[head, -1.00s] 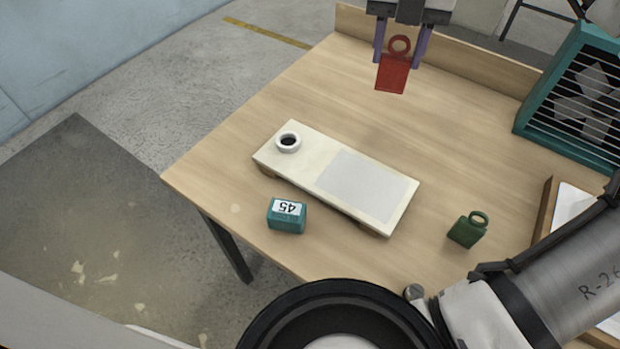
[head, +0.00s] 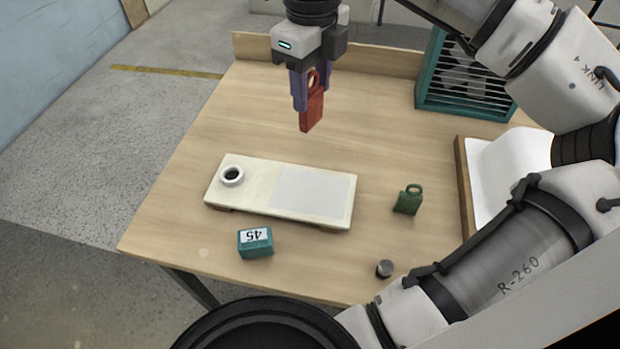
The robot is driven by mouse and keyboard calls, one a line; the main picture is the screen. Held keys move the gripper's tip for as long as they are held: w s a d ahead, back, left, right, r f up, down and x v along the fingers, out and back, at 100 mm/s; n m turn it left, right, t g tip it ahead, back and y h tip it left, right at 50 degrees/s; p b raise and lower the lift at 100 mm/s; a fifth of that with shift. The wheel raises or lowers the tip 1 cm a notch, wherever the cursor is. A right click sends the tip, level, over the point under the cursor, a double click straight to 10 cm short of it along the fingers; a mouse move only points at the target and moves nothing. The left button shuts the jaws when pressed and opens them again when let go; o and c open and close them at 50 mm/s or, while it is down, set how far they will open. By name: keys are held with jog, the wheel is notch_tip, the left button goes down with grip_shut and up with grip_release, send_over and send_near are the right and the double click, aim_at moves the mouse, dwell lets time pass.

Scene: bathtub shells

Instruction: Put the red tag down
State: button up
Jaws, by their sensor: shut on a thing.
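The red tag (head: 312,111) hangs in my gripper (head: 312,92), which is shut on it near its ring end. The tag is held in the air over the back part of the table, its flat body pointing down. Part of its ring is hidden by a finger. The cream board (head: 252,196) lies below and nearer, raised on low feet. It has a white ring with a dark centre (head: 232,176) at its left end and a pale grey rectangle (head: 310,193) on its right part. The tag is apart from the board.
A green tag with a ring (head: 409,200) stands right of the board. A small grey cylinder (head: 384,268) is near the front edge. A teal slatted crate (head: 465,85) and a wood-edged tray (head: 464,185) stand right.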

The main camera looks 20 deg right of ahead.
aim_at(311, 122)
notch_tip(311, 122, down, 20)
jog(key=b, duration=1.2)
jog(key=shift+r, duration=0.2)
jog(key=shift+f, duration=0.15)
jog(key=o, duration=1)
jog(key=shift+c, duration=0.2)
notch_tip(311, 122, up, 12)
jog(key=shift+r, duration=0.2)
